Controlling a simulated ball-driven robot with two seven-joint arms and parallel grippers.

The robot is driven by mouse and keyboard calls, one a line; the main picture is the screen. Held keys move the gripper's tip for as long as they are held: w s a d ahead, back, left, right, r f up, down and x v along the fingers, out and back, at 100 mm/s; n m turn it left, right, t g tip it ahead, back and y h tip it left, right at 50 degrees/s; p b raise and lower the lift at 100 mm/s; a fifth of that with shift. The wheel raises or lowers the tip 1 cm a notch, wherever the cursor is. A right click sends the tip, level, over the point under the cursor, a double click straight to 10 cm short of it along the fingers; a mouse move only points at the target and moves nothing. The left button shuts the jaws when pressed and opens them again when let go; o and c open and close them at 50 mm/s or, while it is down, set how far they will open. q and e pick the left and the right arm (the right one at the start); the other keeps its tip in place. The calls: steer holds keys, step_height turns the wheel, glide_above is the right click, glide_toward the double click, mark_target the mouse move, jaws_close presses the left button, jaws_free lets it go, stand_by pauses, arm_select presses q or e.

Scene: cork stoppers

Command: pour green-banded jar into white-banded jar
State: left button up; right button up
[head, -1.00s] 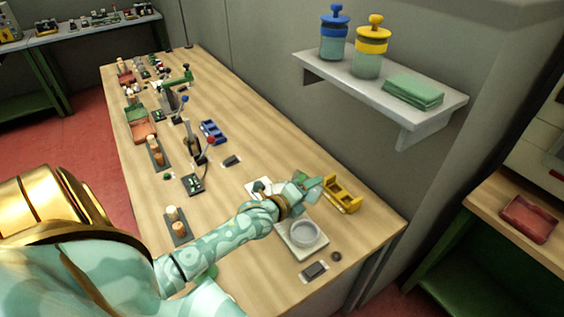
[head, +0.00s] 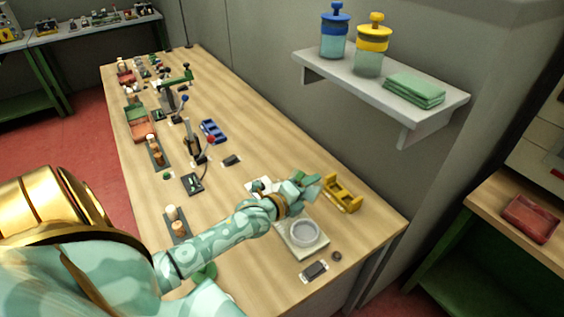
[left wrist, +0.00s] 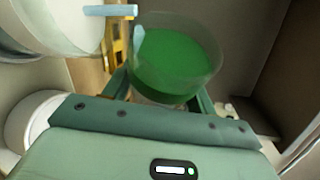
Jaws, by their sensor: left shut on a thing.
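My left gripper (head: 303,186) is above the bench, left of the yellow rack. It is shut on the green-banded jar, which in the left wrist view (left wrist: 178,58) is a clear, round vessel with a wide green face between the fingers. In the head view the jar is small and partly merged with the gripper. A large pale, round vessel (left wrist: 50,22) is at the upper left of the left wrist view, apart from the held jar. I cannot tell if it is the white-banded jar. No white band is clear in the head view. My right gripper is not in view.
A yellow rack (head: 343,195) stands just right of the gripper. A round grey dish (head: 304,232) sits on a pale plate below it, with a dark pad (head: 314,270) in front. A wall shelf (head: 340,75) holds blue- and yellow-topped jars. The bench's near right is mostly clear.

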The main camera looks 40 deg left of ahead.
arm_select(q)
steer(key=shift+a+r+n, duration=0.35)
steer(key=shift+a+n, duration=0.05)
steer(key=shift+n, duration=0.1)
stand_by(0.8)
steer(key=shift+s+a+r+n+t+h, duration=0.1)
steer(key=shift+a+r+n+t+h, duration=0.2)
steer(key=shift+r+n+t, duration=0.45)
stand_by(1.6)
